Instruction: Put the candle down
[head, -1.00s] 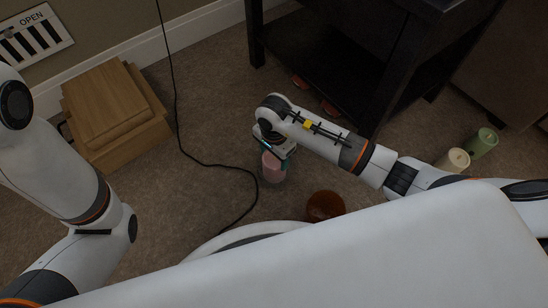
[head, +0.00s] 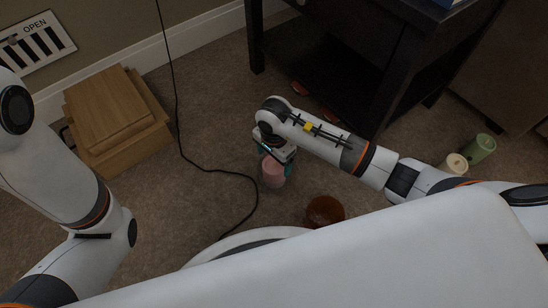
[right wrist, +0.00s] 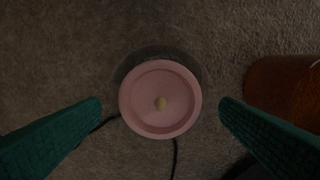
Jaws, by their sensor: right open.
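A pink candle (head: 273,172) stands upright on the brown carpet in the head view. In the right wrist view the same candle (right wrist: 160,98) shows from above, with a pale wick spot at its centre. My right gripper (head: 272,158) is directly above it. Its two green fingers (right wrist: 160,122) are spread wide, one on each side, with clear gaps to the candle.
A reddish-brown round pot (head: 325,210) stands close by on the right. Cream (head: 456,163) and green (head: 481,148) candles stand farther right. A black cable (head: 230,172) runs across the carpet. A wooden box (head: 118,118) is at left, a dark table (head: 385,75) behind.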

